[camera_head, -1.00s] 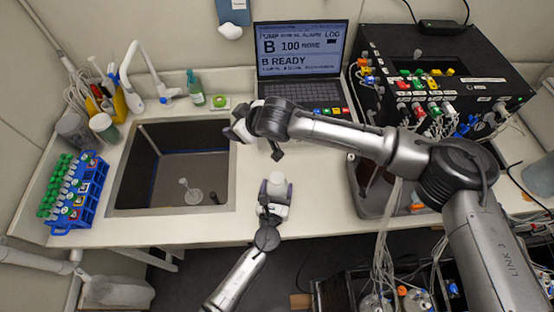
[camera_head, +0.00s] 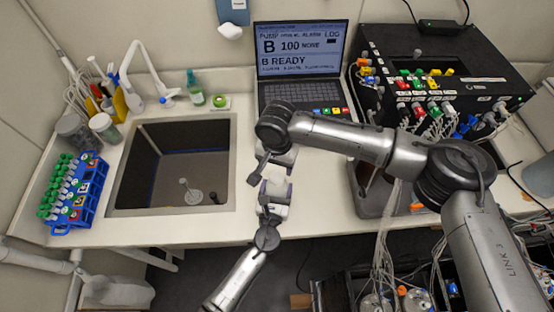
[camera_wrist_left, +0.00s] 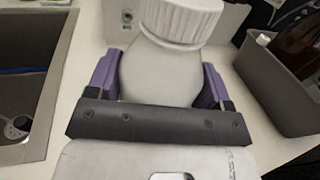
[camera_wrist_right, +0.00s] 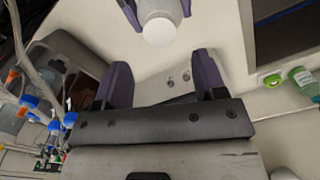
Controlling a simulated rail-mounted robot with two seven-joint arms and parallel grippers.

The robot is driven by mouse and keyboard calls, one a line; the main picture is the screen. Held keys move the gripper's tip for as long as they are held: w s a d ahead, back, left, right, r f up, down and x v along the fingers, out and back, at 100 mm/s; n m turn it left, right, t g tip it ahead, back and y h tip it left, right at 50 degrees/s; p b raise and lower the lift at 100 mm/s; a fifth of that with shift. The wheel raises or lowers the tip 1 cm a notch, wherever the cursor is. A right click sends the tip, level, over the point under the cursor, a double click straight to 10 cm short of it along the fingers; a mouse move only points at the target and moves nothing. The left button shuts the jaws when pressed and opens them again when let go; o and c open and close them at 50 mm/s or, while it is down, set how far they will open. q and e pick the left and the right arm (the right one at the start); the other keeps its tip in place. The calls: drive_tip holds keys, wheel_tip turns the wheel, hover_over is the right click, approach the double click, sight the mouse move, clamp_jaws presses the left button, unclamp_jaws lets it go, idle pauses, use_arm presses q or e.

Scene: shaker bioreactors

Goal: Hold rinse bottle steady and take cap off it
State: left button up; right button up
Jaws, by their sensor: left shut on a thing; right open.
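The rinse bottle (camera_wrist_left: 158,75) is white, with a broad ribbed white cap (camera_wrist_left: 182,18) on it in the left wrist view. My left gripper (camera_head: 274,197) is shut on the bottle's body, one purple finger on each side, near the counter's front edge. My right gripper (camera_wrist_right: 163,82) is open and empty. In the right wrist view the round white cap top (camera_wrist_right: 159,32) lies beyond its fingertips, apart from them. In the head view the right wrist hides most of that gripper, just behind the bottle (camera_head: 276,183).
The sink (camera_head: 125,190) is left of the bottle. A laptop (camera_head: 300,95) stands behind, and a grey bin (camera_head: 372,200) is to the right. A blue tube rack (camera_head: 88,195) stands at far left.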

sight(277, 177)
drive_tip(key=shift+f, duration=3.45)
drive_tip(key=shift+c, duration=0.3)
